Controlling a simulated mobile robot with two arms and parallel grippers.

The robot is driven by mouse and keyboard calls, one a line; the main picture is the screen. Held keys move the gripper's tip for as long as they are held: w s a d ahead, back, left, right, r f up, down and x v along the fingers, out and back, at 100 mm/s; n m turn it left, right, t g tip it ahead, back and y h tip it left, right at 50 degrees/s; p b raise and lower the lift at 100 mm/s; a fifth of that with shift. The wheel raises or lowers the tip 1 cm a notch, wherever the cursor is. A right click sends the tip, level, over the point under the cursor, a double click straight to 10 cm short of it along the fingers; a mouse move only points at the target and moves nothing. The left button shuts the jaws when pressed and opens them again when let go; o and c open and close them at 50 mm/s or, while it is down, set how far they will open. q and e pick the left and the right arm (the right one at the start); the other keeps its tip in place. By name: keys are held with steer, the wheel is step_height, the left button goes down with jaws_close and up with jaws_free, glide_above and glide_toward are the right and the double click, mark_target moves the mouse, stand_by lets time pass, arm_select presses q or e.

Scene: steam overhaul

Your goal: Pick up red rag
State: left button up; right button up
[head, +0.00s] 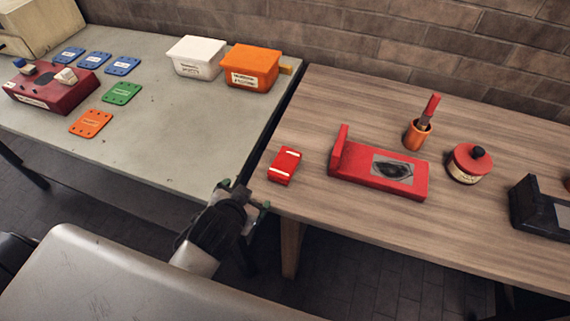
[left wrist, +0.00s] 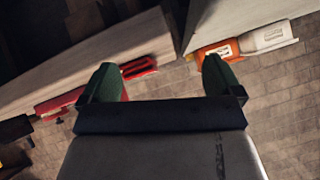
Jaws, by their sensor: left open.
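The red rag (head: 284,165) looks like a small folded red block with white stripes. It lies near the left edge of the wooden table (head: 330,105). My left gripper (head: 243,194) is open and empty, in front of the gap between the two tables, to the lower left of the rag and apart from it. In the left wrist view, a red item that appears to be the rag (left wrist: 140,67) shows between the open fingers, further off. My right gripper is not in view.
A red tray with a dark patch (head: 385,172) sits right of the rag. White (head: 197,57) and orange (head: 250,68) bins stand on the grey table.

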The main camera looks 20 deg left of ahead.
arm_select(q)
steer(key=w+d+r+m+t+h, duration=0.3)
steer(key=w+d+r+m+t, duration=0.15)
steer(key=r, duration=0.25)
steer(key=w+d+r+m+t+h, duration=0.3)
steer(key=w+r+t, duration=0.25)
steer(key=r, duration=0.25)
steer(key=d+r+m+g+h, duration=0.45)
steer(key=d+m+h, duration=0.35)
steer(key=m+h, duration=0.3)
steer(key=s+d+m+g+h, duration=0.2)
steer(key=d+m+g+h, duration=0.3)
steer(key=m+g, duration=0.55)
steer(key=m+g+y, duration=0.5)
steer(key=y, duration=1.6)
glide_toward(288, 156)
steer(key=shift+s+a+f, duration=0.1)
steer(key=shift+s+a, duration=0.1)
steer(key=shift+a, duration=0.2)
step_height(288, 156, down, 5)
steer(key=shift+r, duration=0.15)
steer(key=f, duration=0.1)
steer(key=f+p, duration=0.1)
steer(key=f, duration=0.2)
steer(key=shift+w+d+f, duration=0.25)
steer(key=shift+d+f, duration=0.15)
steer(key=shift+f, duration=0.4)
